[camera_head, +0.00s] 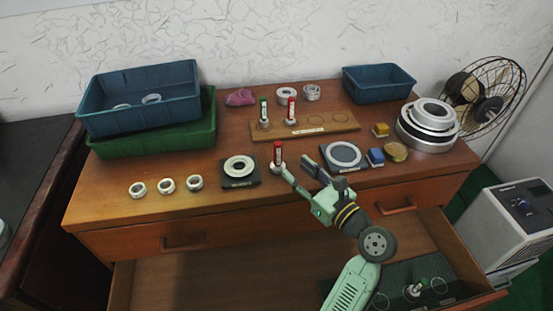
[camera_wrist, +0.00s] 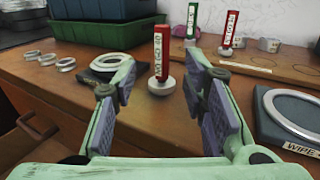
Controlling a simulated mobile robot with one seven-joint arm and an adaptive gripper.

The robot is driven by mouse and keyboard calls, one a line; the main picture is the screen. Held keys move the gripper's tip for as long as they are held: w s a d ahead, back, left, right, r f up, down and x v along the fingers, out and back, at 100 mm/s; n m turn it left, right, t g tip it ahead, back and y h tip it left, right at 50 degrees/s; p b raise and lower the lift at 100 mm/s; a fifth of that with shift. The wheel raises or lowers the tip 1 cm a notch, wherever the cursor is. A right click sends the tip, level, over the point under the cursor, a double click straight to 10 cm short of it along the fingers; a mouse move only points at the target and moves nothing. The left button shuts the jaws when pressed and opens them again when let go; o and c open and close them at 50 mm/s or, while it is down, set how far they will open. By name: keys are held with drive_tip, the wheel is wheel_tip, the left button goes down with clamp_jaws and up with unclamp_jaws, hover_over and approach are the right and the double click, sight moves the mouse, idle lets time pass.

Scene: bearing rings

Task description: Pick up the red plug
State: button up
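A red plug (camera_head: 278,152) with a white label stands upright on a round pale base on the table, in front of the wooden board. In the wrist view this red plug (camera_wrist: 158,57) shows beyond and between my spread fingertips. A second red plug (camera_head: 291,107) stands on the wooden board (camera_head: 335,127) beside a green plug (camera_head: 264,110); in the wrist view the second red plug (camera_wrist: 229,28) is at upper right. My gripper (camera_head: 298,169) is open and empty, just right of the nearer red plug in the head view.
A black block with a ring (camera_head: 240,170) lies left of the nearer plug, a wipe pad (camera_head: 344,154) right. Several loose rings lie at left. Green (camera_head: 160,142) and blue (camera_head: 140,117) bins stand back left. A drawer (camera_head: 200,275) is open below.

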sight(281, 155)
drive_tip(key=x, duration=0.3)
drive_tip(key=shift+w+a+b, duration=0.2)
drive_tip(key=shift+w+b, duration=0.05)
drive_tip(key=shift+b, duration=0.05)
drive_tip(key=shift+w+a+f+b, duration=0.2)
drive_tip(key=shift+w+a+b, duration=0.1)
drive_tip(key=shift+w+b, duration=0.2)
drive_tip(key=b+x, duration=0.2)
drive_tip(key=x, duration=0.1)
drive_tip(key=shift+w+a+f, duration=0.1)
drive_tip(key=shift+w, duration=0.1)
drive_tip(key=shift+w+a+b, duration=0.25)
drive_tip(key=shift+w+b, duration=0.1)
drive_tip(key=shift+c, duration=0.5)
clamp_jaws()
drive_tip(key=shift+r, duration=0.2)
